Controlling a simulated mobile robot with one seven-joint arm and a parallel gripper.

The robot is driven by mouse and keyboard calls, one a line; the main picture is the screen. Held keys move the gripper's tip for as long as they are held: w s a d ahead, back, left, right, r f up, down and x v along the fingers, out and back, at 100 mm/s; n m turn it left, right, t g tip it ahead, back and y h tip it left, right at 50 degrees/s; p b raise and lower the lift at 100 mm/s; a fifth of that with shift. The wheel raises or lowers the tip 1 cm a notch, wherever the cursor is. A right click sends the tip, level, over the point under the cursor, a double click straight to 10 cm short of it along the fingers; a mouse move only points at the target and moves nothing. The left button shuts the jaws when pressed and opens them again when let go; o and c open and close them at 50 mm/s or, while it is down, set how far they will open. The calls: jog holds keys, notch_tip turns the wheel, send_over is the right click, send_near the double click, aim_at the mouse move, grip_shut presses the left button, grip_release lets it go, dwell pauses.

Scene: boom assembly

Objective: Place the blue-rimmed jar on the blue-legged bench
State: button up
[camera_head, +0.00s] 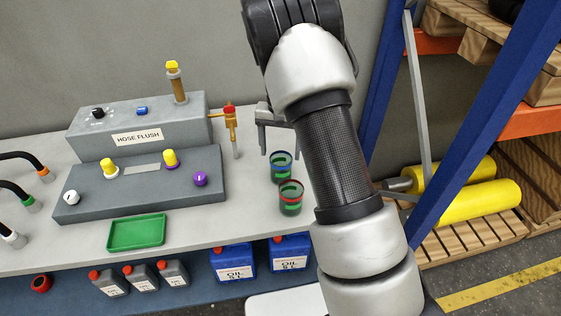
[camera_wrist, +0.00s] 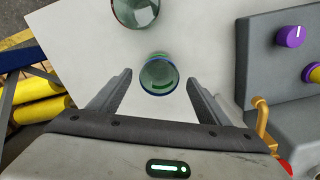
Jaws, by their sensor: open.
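The blue-rimmed jar (camera_head: 281,167) is clear with green inside and stands upright on the pale worktop (camera_head: 60,165), near its right end. In the wrist view the blue-rimmed jar (camera_wrist: 159,76) lies between and just beyond my fingertips. My gripper (camera_wrist: 159,82) is open and empty, with one finger on each side of the jar's line. In the head view my gripper (camera_head: 279,148) is above and behind the jar, partly hidden by my arm. A red-rimmed jar (camera_head: 291,198) stands close in front of the blue-rimmed one. I cannot make out a blue-legged bench.
A grey hose flush console (camera_head: 140,190), a green tray (camera_head: 136,233) and a red-handled brass tap (camera_head: 232,125) are left of the jars. Blue oil cans (camera_head: 232,262) stand below. A blue-framed rack (camera_head: 480,110) with yellow cylinders (camera_head: 480,204) is at right.

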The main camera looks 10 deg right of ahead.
jog(key=s+r+n+t+y, duration=0.1)
jog(key=s+r, duration=0.5)
jog(key=r, duration=0.5)
jog(key=s+r+n+t, duration=0.1)
jog(key=s+r+t, duration=0.1)
jog(key=s+r, duration=0.65)
jog(key=s+r+n+t, duration=0.1)
jog(key=s+r, duration=0.1)
jog(key=s, duration=0.6)
jog(key=s+r+n+t+h, duration=0.1)
jog(key=s+r, duration=0.2)
jog(key=s, duration=0.5)
jog(key=shift+d+r+n+t, duration=0.2)
jog(key=shift+r+n+t, duration=0.1)
jog(key=shift+r, duration=0.05)
